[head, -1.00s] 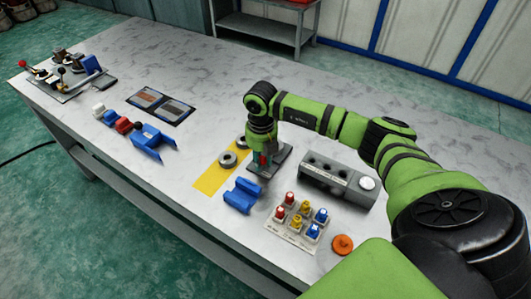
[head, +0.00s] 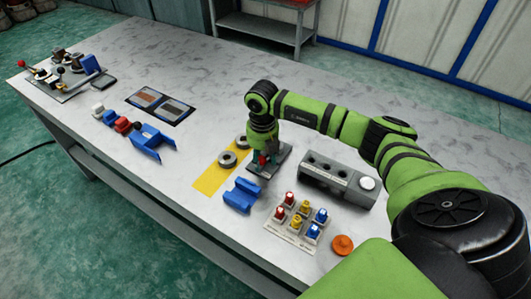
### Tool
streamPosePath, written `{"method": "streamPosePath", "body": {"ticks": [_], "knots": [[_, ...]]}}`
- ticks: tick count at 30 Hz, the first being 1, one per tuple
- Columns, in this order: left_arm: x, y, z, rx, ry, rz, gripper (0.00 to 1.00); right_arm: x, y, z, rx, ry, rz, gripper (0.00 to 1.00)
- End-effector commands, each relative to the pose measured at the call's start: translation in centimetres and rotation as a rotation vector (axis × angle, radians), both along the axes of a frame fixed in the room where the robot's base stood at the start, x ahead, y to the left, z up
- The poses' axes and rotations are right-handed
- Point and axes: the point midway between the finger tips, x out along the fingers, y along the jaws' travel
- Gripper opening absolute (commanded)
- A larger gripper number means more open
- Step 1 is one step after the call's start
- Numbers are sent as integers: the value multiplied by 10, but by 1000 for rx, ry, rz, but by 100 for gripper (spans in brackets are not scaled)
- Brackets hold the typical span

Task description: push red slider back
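The red slider (head: 263,159) shows as a small red piece on a dark grey plate (head: 277,167) near the middle of the table. My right gripper (head: 262,153) points down over this plate, right at the red piece. The gripper is small and dark here, so its fingers cannot be made out, nor whether it touches the slider. Part of the slider and plate is hidden behind the gripper and wrist. My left gripper is not in view.
A grey block with holes (head: 336,179) stands right of the plate. A blue holder (head: 241,195) and a panel of coloured switches (head: 290,234) are in front. Metal rings (head: 227,159) lie on a yellow strip (head: 208,180) to the left.

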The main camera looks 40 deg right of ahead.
Motion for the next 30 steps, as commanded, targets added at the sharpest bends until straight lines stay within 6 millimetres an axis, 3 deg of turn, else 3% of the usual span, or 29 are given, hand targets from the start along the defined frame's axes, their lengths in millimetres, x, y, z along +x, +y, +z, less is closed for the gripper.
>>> {"method": "streamPosePath", "body": {"ticks": [8, 30], "knots": [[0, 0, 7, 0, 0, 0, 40, 0, 2, 8, 3, 0, 3, 47], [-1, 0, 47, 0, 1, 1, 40, 0, 2, 60, 4, 1, 3, 47]]}}
